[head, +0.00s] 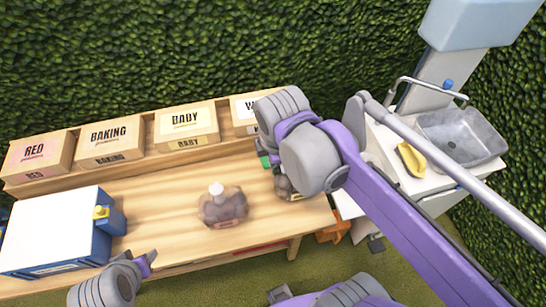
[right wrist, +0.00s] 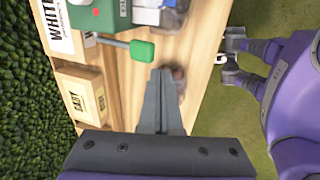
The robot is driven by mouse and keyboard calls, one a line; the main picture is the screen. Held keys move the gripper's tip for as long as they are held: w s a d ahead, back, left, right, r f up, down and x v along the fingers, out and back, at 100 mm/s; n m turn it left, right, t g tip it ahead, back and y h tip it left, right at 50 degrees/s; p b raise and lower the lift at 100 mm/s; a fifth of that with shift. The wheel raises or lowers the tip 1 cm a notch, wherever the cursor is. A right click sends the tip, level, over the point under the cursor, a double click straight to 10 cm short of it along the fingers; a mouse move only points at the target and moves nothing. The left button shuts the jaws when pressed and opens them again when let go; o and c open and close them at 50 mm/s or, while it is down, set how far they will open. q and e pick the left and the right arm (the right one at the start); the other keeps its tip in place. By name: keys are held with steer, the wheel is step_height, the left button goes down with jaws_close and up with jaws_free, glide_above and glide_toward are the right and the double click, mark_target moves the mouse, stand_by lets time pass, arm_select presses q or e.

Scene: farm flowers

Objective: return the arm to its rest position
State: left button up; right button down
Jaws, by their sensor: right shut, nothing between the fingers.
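My right arm reaches in from the right in the head view, and its grey wrist joints (head: 310,160) hang over the right part of the wooden table (head: 160,185). They hide the right gripper's fingers there. In the right wrist view my right gripper (right wrist: 162,75) is shut and empty, above the table. A brownish round thing shows just beside its fingertips. Another grey gripper (right wrist: 232,62) on a purple arm shows by the table's front edge; it looks like my left one, but its jaws are unclear. Grey and purple parts of mine show along the head view's bottom edge.
Labelled boxes (head: 186,125) line the back shelf. A green-handled thing (right wrist: 142,52) is near my right fingers. A sink (head: 460,135) with a yellow cloth (head: 411,160) stands right.

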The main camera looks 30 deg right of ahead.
stand_by(0.5)
steer(key=s+f+m+t, duration=0.2)
steer(key=s+f+m, duration=0.3)
steer(key=f+m, duration=0.4)
steer(key=a+m, duration=0.1)
steer(key=m, duration=0.5)
steer(key=shift+t+y, duration=0.4)
